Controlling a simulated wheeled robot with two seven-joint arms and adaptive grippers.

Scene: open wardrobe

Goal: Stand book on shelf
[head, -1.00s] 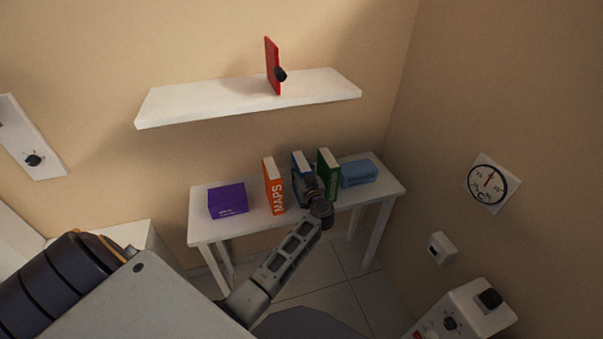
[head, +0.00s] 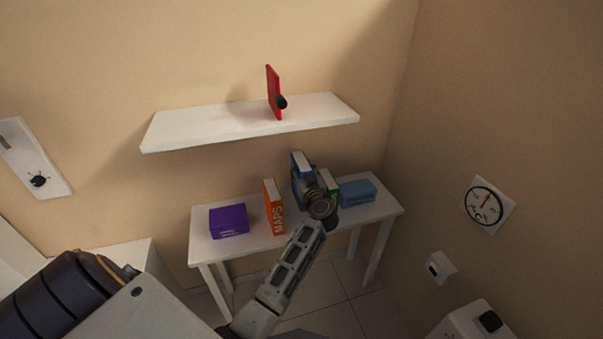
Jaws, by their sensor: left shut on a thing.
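My left gripper (head: 308,186) is shut on a blue book (head: 301,161) with white page edges. It holds the book upright and raised, with its top above the tops of the neighbouring books. My gripper and wrist hide the book's lower part. The white wall shelf (head: 190,130) is above and behind, and a red upright panel (head: 272,90) with a black knob stands on it. The shelf is bare to both sides of that panel. My right gripper is not in view.
On the white table (head: 205,252) an orange MAPS book (head: 275,212) stands upright. A green book (head: 332,182) is partly hidden behind my wrist. A purple box (head: 229,220) lies left and a blue box (head: 357,193) right. A dial (head: 487,205) hangs on the right wall.

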